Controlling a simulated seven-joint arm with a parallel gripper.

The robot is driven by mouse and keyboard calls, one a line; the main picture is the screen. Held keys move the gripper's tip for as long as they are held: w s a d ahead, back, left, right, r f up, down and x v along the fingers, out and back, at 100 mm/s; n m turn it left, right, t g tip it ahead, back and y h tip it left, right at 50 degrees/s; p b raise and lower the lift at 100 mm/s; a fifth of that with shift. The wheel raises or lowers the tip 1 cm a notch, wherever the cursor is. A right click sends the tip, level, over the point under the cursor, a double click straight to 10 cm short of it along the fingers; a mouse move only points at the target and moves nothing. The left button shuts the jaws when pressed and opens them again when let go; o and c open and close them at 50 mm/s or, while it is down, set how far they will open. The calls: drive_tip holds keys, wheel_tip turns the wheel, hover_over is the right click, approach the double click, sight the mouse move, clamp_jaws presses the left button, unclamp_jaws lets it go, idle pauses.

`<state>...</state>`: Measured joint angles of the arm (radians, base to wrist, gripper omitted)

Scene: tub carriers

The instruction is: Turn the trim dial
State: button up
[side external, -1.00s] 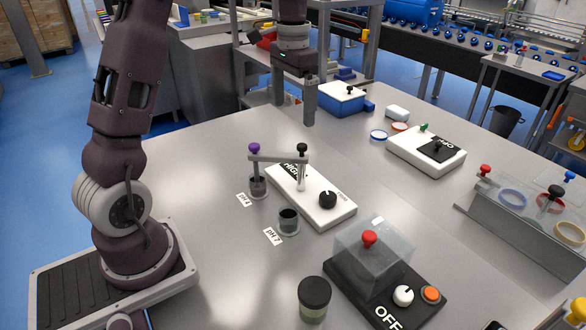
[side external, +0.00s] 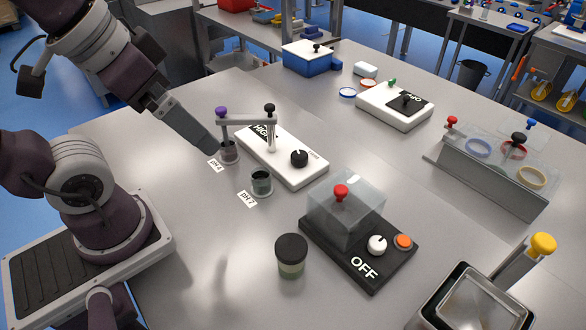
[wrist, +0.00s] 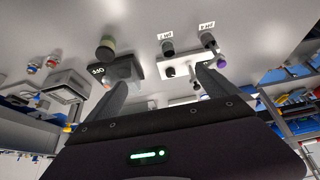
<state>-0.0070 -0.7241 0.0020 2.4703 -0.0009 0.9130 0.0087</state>
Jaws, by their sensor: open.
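The white meter (side external: 282,155) stands mid-table with a HIGH display. Its black dial (side external: 299,158), with a pale pointer mark, sits at the near right end; I take this as the trim dial, since its small label is unreadable. A grey probe arm (side external: 247,121) with purple and black knobs reaches from the meter over the pH 4 cup (side external: 229,152). My gripper (side external: 212,143) slants down left of that cup, clear of the dial. In the wrist view, my gripper (wrist: 160,88) has its fingers wide apart with nothing between them; the meter (wrist: 183,68) shows beyond them.
The pH 7 cup (side external: 261,182) stands in front of the meter. A black-lidded jar (side external: 291,256) and a black OFF unit (side external: 368,250) with a clear cover are nearer. A white unit (side external: 394,107) and blue box (side external: 311,58) stand behind. A rack (side external: 490,172) is right.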

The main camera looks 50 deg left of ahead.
drive_tip(key=shift+s+d+r, duration=0.1)
drive_tip(key=shift+s+r, duration=0.1)
drive_tip(key=shift+s, duration=0.05)
drive_tip(key=c, duration=0.3)
drive_tip(key=r, duration=0.2)
drive_tip(key=w+r, duration=0.1)
drive_tip(key=r, duration=0.2)
drive_tip(key=shift+w, duration=0.1)
drive_tip(key=c, duration=0.5)
drive_tip(key=shift+o, duration=0.2)
drive_tip(key=n+g, duration=0.4)
drive_tip(key=g, duration=0.2)
hover_over(300, 154)
wheel_tip(300, 154, down, 25)
drive_tip(key=shift+f, duration=0.1)
clamp_jaws()
